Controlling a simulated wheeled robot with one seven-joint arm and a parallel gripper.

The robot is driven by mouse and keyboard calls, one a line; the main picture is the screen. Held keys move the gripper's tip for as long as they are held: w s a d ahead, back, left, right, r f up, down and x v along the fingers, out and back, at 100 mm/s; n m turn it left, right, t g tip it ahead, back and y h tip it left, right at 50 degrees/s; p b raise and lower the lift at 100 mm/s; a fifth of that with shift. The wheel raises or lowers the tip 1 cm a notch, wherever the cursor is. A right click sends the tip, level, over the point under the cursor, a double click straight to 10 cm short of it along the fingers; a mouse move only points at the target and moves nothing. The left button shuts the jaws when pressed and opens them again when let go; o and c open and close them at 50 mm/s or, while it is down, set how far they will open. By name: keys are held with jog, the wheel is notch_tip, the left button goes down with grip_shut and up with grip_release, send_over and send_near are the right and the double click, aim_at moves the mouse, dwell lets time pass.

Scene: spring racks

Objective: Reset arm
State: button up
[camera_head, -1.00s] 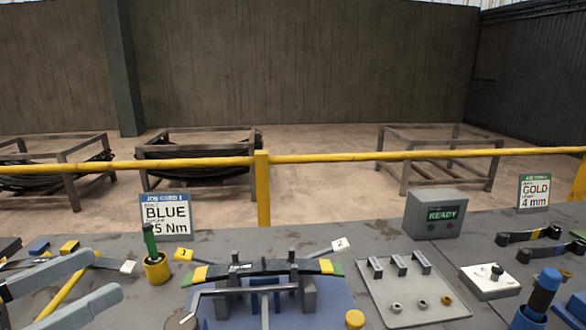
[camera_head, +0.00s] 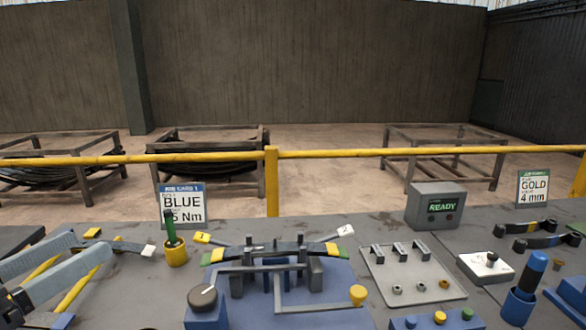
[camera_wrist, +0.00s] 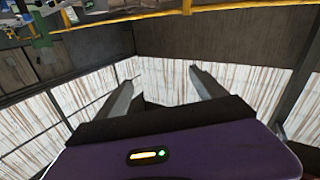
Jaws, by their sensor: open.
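My gripper (camera_wrist: 160,88) shows in the wrist view with its two fingers apart and nothing between them. It faces the hall's walls and the wrist picture is tilted, with part of the bench at its upper left edge. In the head view two grey-blue bars of my arm (camera_head: 58,270) reach in at the lower left, over the left end of the bench (camera_head: 130,300). They are apart from the blue fixture (camera_head: 330,302) in the middle, which bears a dark spring strip (camera_head: 283,249) with yellow and green ends.
A yellow cup (camera_head: 176,252) with a green-handled tool stands left of the fixture. A READY box (camera_head: 435,206), a plate with clips and nuts (camera_head: 412,274) and a blue-handled tool (camera_head: 530,275) stand to the right. A yellow rail (camera_head: 340,153) runs behind.

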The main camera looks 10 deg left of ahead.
jog(key=w+a+f+n+g+y+b, duration=0.1)
jog(key=a+f+n+y, duration=0.1)
jog(key=f+n+y, duration=0.5)
jog(key=w+a+f+n+y+b, duration=0.2)
jog(key=f+n+y, duration=0.15)
jog(key=f, duration=0.55)
jog(key=s+d+f+n+g+y+b, duration=0.2)
jog(key=d+f+y+b, duration=0.25)
jog(key=d+f, duration=1)
jog(key=s+d+f+m+t+h+b, duration=0.1)
jog(key=s+d+f+m+b, duration=0.2)
jog(key=d, duration=0.7)
jog(key=s+d+f+t+h+b, duration=0.1)
jog(key=s+d+f+b, duration=0.1)
jog(key=s+d+f, duration=0.6)
jog(key=s+d+f+m+t+b, duration=0.1)
jog(key=s+d+m+b, duration=0.15)
jog(key=d, duration=0.95)
jog(key=s+d+f+m+g+h+b, duration=0.2)
jog(key=s+d+f+m+h+b, duration=0.45)
jog(key=s+d, duration=0.8)
notch_tip(320, 180, up, 16)
jog(key=n+h+p, duration=0.1)
jog(key=p, duration=1.5)
jog(key=shift+a, duration=0.15)
jog(key=shift+f, duration=0.1)
